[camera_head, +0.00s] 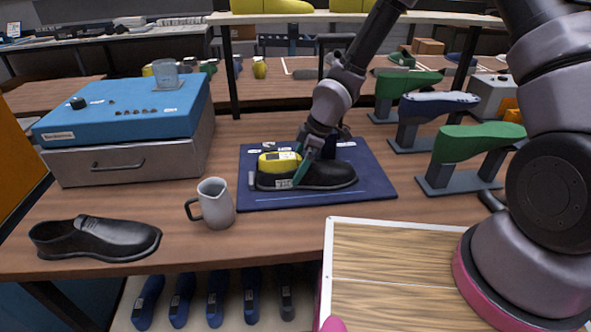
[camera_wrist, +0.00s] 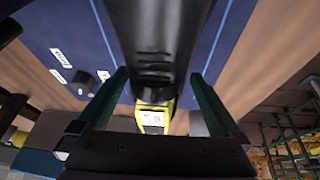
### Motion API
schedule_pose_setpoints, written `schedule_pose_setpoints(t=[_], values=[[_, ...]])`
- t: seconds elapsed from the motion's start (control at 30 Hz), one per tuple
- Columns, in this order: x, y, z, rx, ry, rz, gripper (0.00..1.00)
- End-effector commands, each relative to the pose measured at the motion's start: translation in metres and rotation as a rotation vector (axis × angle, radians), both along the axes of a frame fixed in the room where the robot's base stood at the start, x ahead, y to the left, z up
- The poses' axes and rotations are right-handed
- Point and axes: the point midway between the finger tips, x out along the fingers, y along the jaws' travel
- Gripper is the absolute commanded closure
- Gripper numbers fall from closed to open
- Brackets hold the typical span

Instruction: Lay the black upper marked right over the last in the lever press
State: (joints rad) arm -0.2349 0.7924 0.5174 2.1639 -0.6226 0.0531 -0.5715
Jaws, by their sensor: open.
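A black upper (camera_head: 330,176) sits on the blue base plate (camera_head: 375,190) in the middle of the bench, toe to the right. A yellow last (camera_head: 280,161) sticks up out of its heel opening, so the upper appears to be around the last. A small label on its side is too small to read. My gripper (camera_head: 302,170) is open, with its green fingers at the upper. In the wrist view, the upper (camera_wrist: 155,45) runs between the open fingers, and the yellow last (camera_wrist: 153,119) shows beyond it. The press lever is partly hidden by my arm.
Another black shoe (camera_head: 95,238) lies at the bench's front left, near a grey mug (camera_head: 214,203). A blue-topped drawer box (camera_head: 125,135) stands at the back left. Green lasts on stands (camera_head: 470,155) are at the right. A wooden-topped tray (camera_head: 390,280) is in front.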

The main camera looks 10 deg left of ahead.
Motion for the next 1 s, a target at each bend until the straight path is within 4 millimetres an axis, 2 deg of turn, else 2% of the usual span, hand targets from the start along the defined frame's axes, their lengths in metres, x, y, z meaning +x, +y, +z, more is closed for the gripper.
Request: schedule_pose_setpoints(t=[0.2,0.43,0.6,1.0], values=[[0.002,-0.018,0.041,0.002,-0.003,-0.006,0.00],[0.002,-0.031,0.072,0.002,-0.003,-0.003,0.00],[0.001,-0.035,0.082,0.000,-0.001,-0.003,0.00],[0.001,-0.035,0.084,0.000,-0.001,-0.001,0.00]])
